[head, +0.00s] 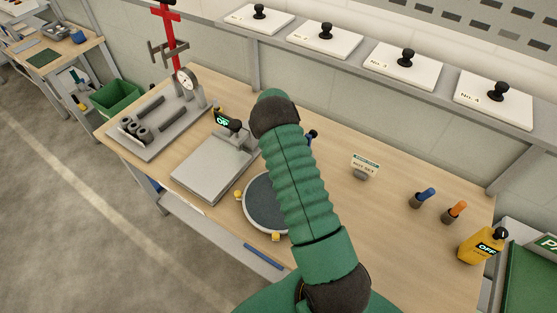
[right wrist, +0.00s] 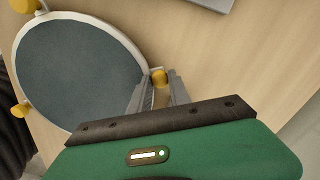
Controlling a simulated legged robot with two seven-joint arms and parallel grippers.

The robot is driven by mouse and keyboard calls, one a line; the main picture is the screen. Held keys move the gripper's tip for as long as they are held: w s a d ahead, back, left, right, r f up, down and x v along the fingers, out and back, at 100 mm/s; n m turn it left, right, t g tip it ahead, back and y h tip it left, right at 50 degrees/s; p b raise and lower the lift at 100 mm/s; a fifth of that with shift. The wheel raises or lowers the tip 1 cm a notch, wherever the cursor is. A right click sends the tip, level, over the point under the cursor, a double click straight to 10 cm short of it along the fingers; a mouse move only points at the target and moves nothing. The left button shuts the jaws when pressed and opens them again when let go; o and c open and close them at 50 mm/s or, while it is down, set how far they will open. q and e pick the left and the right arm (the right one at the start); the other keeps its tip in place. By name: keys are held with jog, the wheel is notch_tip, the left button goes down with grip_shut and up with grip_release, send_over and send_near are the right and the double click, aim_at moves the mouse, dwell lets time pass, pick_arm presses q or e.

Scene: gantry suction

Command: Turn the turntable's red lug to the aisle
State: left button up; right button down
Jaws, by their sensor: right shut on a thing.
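The turntable (head: 262,208) is a dark round disc with a pale rim, on the wooden bench and partly hidden behind my right arm. Two yellow lugs, a left one (head: 238,195) and a front one (head: 276,237), show on its rim. The right wrist view shows the disc (right wrist: 80,75) with yellow lugs at its upper left (right wrist: 24,5) and lower left (right wrist: 20,110). There my right gripper (right wrist: 160,88) is shut on another yellow lug (right wrist: 159,76) at the rim. My arm hides that gripper in the head view. I see no red lug. My left gripper is not in view.
A grey plate device (head: 210,170) stands left of the turntable. A small sign (head: 365,166), blue (head: 426,195) and orange (head: 457,209) handled pieces and a yellow OFF box (head: 480,245) stand to the right. The bench between them is clear.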

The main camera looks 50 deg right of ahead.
dwell(0.3)
jog(key=c, duration=1.3)
grip_release()
jog(key=shift+d, duration=0.1)
jog(key=shift+c, duration=0.2)
jog(key=shift+o, duration=0.7)
jog(key=shift+f, duration=0.1)
notch_tip(320, 180, up, 17)
jog(key=b, duration=0.2)
jog(key=shift+f, duration=0.15)
jog(key=shift+w+d, duration=0.1)
jog(key=shift+d, duration=0.05)
jog(key=shift+c, duration=0.2)
